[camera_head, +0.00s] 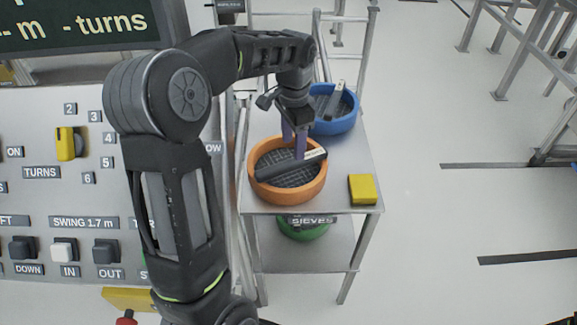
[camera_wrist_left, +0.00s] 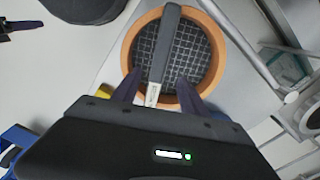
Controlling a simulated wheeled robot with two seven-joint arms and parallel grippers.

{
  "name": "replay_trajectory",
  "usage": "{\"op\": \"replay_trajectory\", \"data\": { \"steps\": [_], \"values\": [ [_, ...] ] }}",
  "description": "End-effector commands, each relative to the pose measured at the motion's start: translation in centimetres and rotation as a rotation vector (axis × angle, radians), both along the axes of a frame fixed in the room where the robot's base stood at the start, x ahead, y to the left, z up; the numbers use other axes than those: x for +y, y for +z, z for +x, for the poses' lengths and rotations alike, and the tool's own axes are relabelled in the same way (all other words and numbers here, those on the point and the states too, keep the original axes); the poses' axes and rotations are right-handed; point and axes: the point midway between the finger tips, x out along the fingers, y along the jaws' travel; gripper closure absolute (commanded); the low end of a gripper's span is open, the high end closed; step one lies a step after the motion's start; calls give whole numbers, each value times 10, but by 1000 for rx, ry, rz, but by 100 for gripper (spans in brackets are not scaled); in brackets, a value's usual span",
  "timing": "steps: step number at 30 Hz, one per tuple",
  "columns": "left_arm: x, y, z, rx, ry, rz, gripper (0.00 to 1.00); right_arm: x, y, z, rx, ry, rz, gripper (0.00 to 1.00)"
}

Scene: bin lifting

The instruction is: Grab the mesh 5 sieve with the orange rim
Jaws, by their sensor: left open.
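The orange-rimmed sieve (camera_head: 262,189) lies on the top shelf of a grey cart, with a dark mesh and a dark bar handle across it. It also shows in the left wrist view (camera_wrist_left: 215,62), with the bar (camera_wrist_left: 164,50) running between my fingers. My left gripper (camera_head: 293,143) is open, its purple fingers pointing down over the far part of the sieve, one on each side of the bar. In the left wrist view the fingertips (camera_wrist_left: 158,85) flank the bar's pale labelled end; I cannot tell whether they touch it. My right gripper is not in view.
A blue-rimmed sieve (camera_head: 335,127) stands just behind the orange one. A yellow block (camera_head: 363,189) lies at the shelf's right front. A green sieve (camera_head: 303,231) is on the lower shelf. A control panel (camera_head: 60,190) stands left of the cart (camera_head: 352,160).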

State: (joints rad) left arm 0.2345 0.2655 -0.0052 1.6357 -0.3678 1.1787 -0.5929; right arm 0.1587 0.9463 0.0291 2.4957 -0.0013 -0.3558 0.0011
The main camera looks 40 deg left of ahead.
Motion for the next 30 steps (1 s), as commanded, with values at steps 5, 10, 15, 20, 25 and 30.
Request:
{"op": "replay_trajectory", "data": {
  "steps": [5,10,15,20,25,30],
  "values": [
    [0,-16,-1,1,0,0,49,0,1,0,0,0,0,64],
    [0,-16,0,0,0,0,49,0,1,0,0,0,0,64],
    [0,-19,-1,1,1,0,49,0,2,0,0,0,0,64],
    [0,-38,-4,4,1,-1,49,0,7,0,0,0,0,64],
    [0,-62,-5,3,0,-1,49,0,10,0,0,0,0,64],
    [0,-69,-4,0,0,0,49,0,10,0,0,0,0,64]
  ]
}}
